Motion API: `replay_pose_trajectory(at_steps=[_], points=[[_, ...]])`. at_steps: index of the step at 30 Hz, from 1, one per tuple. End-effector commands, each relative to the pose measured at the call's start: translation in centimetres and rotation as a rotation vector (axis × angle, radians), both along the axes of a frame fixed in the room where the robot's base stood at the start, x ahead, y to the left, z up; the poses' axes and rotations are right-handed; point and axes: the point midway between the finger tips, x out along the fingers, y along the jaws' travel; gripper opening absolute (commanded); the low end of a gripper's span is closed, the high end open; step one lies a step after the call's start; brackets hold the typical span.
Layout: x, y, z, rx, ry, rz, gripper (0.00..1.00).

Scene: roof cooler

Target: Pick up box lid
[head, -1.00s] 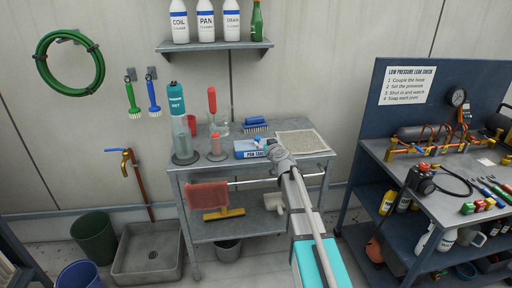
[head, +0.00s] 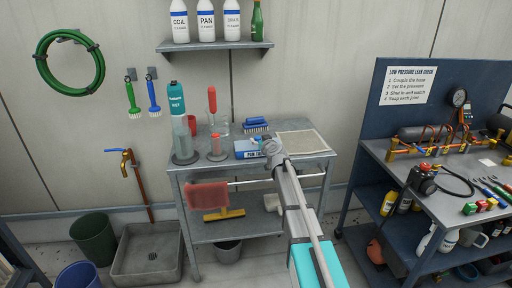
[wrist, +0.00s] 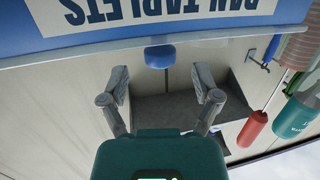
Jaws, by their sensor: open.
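The blue box labelled PAN TABLETS (head: 243,150) stands on the grey workbench, partly behind my arm. In the wrist view the box (wrist: 200,12) fills the top edge, its label upside down. A pale blue strip (wrist: 240,33) along its edge looks like the lid's rim. A blue knob-like piece (wrist: 160,57) juts from that edge, apparently the lid's handle. My gripper (wrist: 160,78) is open, with one finger on each side of the knob and a gap to both. In the head view my gripper (head: 268,146) is at the box's right end, its fingers hard to make out.
A blue brush (head: 255,124) lies behind the box. A speckled mat (head: 302,143) lies to the right. A teal-topped bottle (head: 178,125) and a red-handled tool (head: 212,100) stand to the left. A shelf of bottles (head: 215,45) hangs above.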

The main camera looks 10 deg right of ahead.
Motion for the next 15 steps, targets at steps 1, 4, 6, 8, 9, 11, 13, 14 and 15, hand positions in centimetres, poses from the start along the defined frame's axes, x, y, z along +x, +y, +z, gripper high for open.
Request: replay_pose_trajectory(at_steps=[1,4,6,8,9,11,13,14,15], points=[[0.9,0.2,-0.3,-0.001,0.0,0.001,0.81],[1.9,0.4,-0.4,-0.001,0.0,0.001,0.81],[2.4,0.5,-0.5,-0.001,0.0,0.001,0.81],[2.6,0.5,-0.5,0.0,0.0,0.001,0.81],[2.7,0.6,-0.5,0.0,0.0,0.001,0.81],[2.7,0.6,-0.5,0.0,0.0,0.0,0.81],[2.6,0.6,-0.5,0.0,0.0,0.0,0.81],[2.6,0.6,-0.5,0.0,0.0,0.0,0.81],[2.6,0.5,-0.5,0.0,0.0,0.0,0.81]])
